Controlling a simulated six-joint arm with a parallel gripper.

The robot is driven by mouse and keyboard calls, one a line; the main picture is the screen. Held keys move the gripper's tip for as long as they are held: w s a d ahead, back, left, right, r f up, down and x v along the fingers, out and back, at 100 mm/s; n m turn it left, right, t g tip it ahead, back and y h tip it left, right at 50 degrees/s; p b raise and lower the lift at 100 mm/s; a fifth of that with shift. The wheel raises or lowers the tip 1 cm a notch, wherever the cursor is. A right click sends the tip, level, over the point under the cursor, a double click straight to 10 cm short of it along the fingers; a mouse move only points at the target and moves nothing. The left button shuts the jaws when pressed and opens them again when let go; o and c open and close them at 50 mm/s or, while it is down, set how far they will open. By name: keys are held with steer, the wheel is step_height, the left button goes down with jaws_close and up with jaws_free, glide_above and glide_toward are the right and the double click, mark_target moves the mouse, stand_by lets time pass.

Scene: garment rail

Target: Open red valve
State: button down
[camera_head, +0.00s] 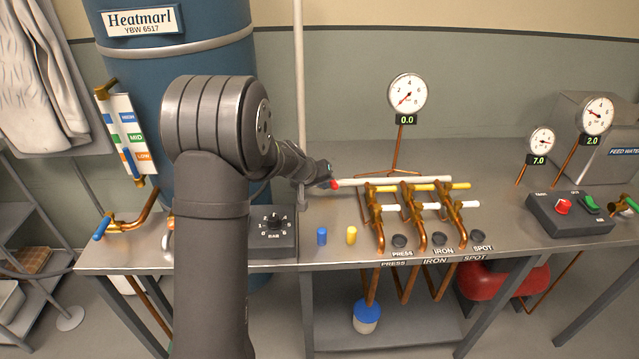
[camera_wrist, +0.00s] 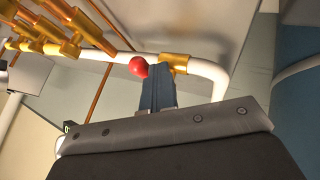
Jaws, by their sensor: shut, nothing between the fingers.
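The red valve's round knob (camera_wrist: 138,66) shows in the wrist view on the white pipe (camera_wrist: 205,70), beside a brass fitting (camera_wrist: 175,62). My gripper (camera_wrist: 158,82) is shut and empty, with its fingertips just right of the knob. I cannot tell whether they touch it. In the head view the red knob (camera_head: 334,184) is a small spot at the left end of the white pipe (camera_head: 400,181), and my gripper (camera_head: 325,173) is right by it. My arm hides the brass fitting and part of the pipe there.
Brass valves (camera_head: 408,208) with yellow and white handles stand to the right on the metal bench (camera_head: 340,255). A gauge (camera_head: 407,93) reads 0.0 above them. A blue peg (camera_head: 322,236), a yellow peg (camera_head: 352,235) and a black dial box (camera_head: 276,228) are in front. A vertical pole (camera_head: 299,80) rises behind.

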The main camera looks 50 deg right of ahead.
mark_target(334, 184)
steer(key=shift+s+d, duration=0.25)
steer(key=shift+s, duration=0.2)
steer(key=shift+s+d+n, duration=0.15)
steer(key=shift+s+n, duration=0.05)
steer(key=shift+n, duration=0.1)
steer(key=shift+s+d+n+t, duration=0.25)
steer(key=shift+d+n+t, duration=0.05)
steer(key=shift+n+t, duration=0.3)
steer(key=shift+s+d+n+t, duration=0.3)
steer(key=shift+n+t, duration=0.2)
steer(key=shift+n, duration=0.2)
steer(key=shift+s+d, duration=0.35)
steer(key=shift+d, duration=0.4)
steer(key=shift+s+d, duration=0.15)
steer(key=shift+d, duration=0.4)
steer(key=shift+s+d, duration=0.15)
steer(key=shift+d, duration=0.35)
steer(key=shift+w+d, duration=0.15)
steer(key=shift+d, duration=1)
steer(key=shift+w+d, duration=0.1)
steer(key=shift+d, duration=0.1)
